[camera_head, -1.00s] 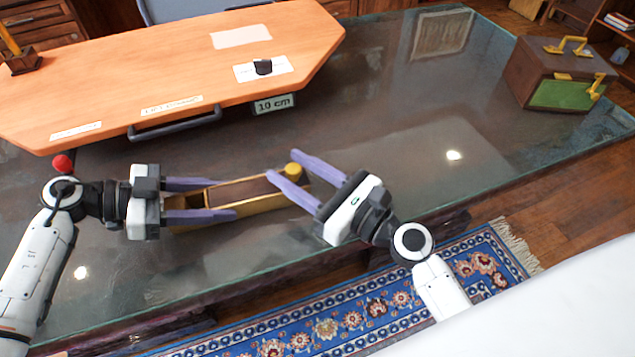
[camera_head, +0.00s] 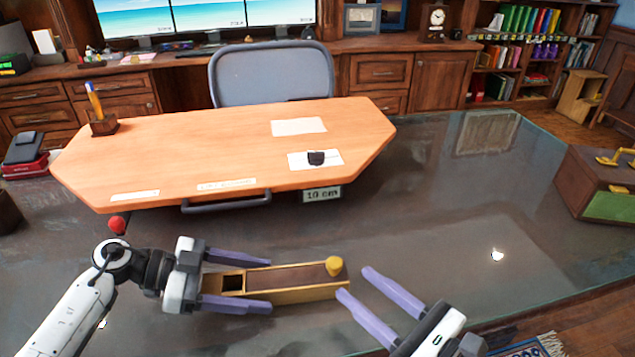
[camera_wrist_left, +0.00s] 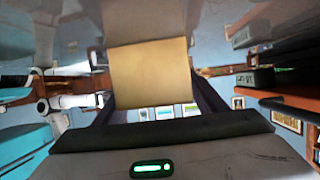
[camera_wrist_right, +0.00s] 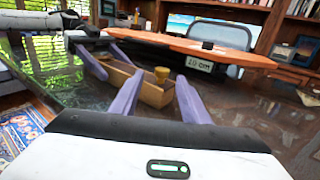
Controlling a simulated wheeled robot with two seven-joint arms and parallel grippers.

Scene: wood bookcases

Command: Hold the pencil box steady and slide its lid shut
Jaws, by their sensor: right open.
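The pencil box (camera_head: 300,295) is a long, narrow yellow-brown box lying on the glass desk top. Its brown lid (camera_head: 285,276) covers most of the top, leaving a dark opening (camera_head: 233,283) at the left end. A yellow knob (camera_head: 334,266) stands at the right end; it also shows in the right wrist view (camera_wrist_right: 162,74). My right gripper (camera_head: 355,284) is open and empty, just right of the knob.
An orange wooden board (camera_head: 220,160) with a "10 cm" label (camera_head: 321,194) and a dark handle (camera_head: 227,203) lies behind the box. A red ball (camera_head: 118,225) is near my left wrist. A brown and green case (camera_head: 600,185) stands at the right. The glass between is clear.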

